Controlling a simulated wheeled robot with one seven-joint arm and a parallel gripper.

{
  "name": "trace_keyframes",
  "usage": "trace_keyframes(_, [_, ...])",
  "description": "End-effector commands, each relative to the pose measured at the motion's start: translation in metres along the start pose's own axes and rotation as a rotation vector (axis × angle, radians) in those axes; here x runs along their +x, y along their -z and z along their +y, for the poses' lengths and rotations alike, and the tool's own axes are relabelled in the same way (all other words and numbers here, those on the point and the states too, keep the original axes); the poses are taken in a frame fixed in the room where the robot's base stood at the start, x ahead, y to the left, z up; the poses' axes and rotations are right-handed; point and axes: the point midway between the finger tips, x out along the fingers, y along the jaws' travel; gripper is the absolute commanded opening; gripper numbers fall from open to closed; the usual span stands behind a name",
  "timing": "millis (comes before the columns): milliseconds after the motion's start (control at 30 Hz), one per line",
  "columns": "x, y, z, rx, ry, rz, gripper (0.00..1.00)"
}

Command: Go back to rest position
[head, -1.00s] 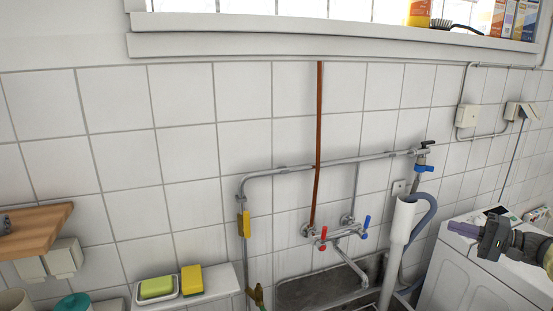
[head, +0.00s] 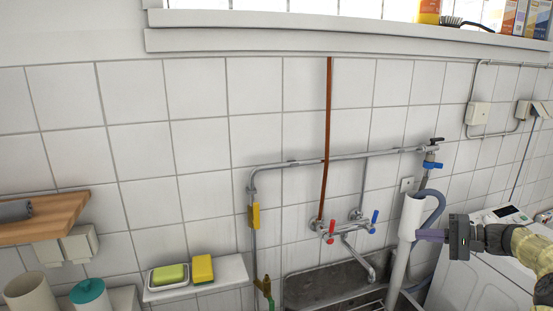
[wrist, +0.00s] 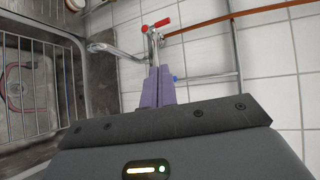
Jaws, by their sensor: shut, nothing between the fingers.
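My gripper (head: 432,235) shows at the right of the head view, its purple fingers pointing left. It is in front of the washing machine (head: 485,270) and close to the grey-white standpipe (head: 403,245) in the picture; I cannot tell whether they touch. In the wrist view my gripper (wrist: 158,87) has its two purple fingers together with nothing between them. The mixer tap (wrist: 150,42) with its red handle shows beyond the fingertips.
The metal sink (head: 330,285) lies below the wall tap (head: 345,228); its wire rack (wrist: 40,85) fills the wrist view's left. A shelf (head: 230,270) holds a green soap (head: 170,274) and a yellow sponge (head: 202,268). A wooden shelf (head: 50,220) is at left.

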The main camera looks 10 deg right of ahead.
Motion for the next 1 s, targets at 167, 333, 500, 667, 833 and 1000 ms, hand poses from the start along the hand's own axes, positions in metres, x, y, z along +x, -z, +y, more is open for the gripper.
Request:
trace_keyframes(167, [0.069,-0.025,0.021,0.025,-0.178,-0.063,0.00])
trace_keyframes(333, [0.143,-0.077,0.059,0.013,-0.453,-0.125,0.00])
trace_keyframes(500, [0.187,-0.136,0.097,-0.064,-0.711,-0.163,0.00])
trace_keyframes(667, [0.206,-0.193,0.128,-0.187,-0.916,-0.182,0.00])
trace_keyframes(833, [0.208,-0.249,0.156,-0.355,-1.079,-0.190,0.00])
trace_keyframes(1000, [0.200,-0.293,0.177,-0.524,-1.171,-0.193,0.00])
